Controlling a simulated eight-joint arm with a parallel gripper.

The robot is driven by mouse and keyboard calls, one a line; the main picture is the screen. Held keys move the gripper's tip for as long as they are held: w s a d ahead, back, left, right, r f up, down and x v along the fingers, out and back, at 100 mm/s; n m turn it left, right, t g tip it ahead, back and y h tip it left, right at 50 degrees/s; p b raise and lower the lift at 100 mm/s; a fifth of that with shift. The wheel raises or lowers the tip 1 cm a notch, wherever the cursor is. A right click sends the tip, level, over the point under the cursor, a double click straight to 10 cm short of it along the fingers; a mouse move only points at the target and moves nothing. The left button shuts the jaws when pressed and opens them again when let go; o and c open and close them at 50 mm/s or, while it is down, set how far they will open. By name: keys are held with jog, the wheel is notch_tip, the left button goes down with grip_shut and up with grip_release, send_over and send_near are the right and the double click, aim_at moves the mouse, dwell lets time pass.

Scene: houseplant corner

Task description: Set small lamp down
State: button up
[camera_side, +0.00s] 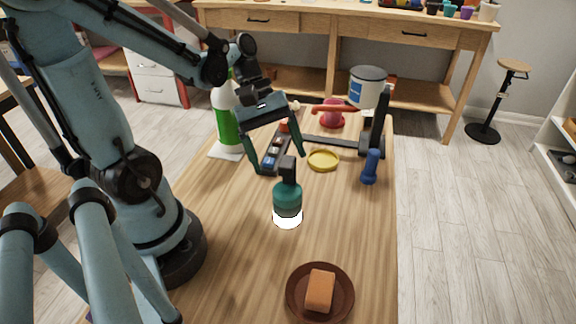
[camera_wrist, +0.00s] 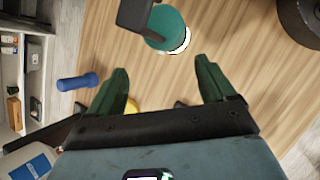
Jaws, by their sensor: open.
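The small lamp (camera_side: 287,197) is teal with a dark block-shaped top and a glowing white lower part. It stands upright on the wooden table (camera_side: 240,260), near the middle. In the wrist view the lamp (camera_wrist: 168,24) is at the top edge, beyond my fingertips. My gripper (camera_side: 279,163) is open, with its two green fingers spread wide and nothing between them. It hangs over the table behind the lamp as the side view sees it. In the wrist view my gripper (camera_wrist: 162,65) shows bare wood between the fingers.
A brown saucer (camera_side: 293,303) with an orange block (camera_side: 320,290) is at the front. A yellow dish (camera_side: 323,160), a blue dumbbell-like item (camera_side: 371,167) and a black stand (camera_side: 377,125) lie behind. A green-and-white bottle (camera_side: 226,125) stands at the left. Wood around the lamp is clear.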

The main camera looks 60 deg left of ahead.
jog(key=w+r+m+t+y, duration=0.1)
jog(key=m+t+y, duration=0.1)
jog(key=m, duration=0.2)
jog(key=w+d+r+m+t+y, duration=0.1)
jog(key=m+y, duration=0.1)
jog(key=m, duration=0.3)
jog(key=w+r+m+t+y, duration=0.1)
jog(key=m+t+y, duration=0.1)
jog(key=m, duration=0.2)
jog(key=shift+w+d+r+t, duration=0.15)
jog(key=shift+d+r+t, duration=0.15)
jog(key=shift+d+r, duration=0.1)
jog(key=shift+o, duration=0.5)
jog(key=shift+w+r+m+t, duration=0.25)
jog(key=shift+r+m+t, duration=0.15)
jog(key=shift+m, duration=0.5)
jog(key=shift+r, duration=0.15)
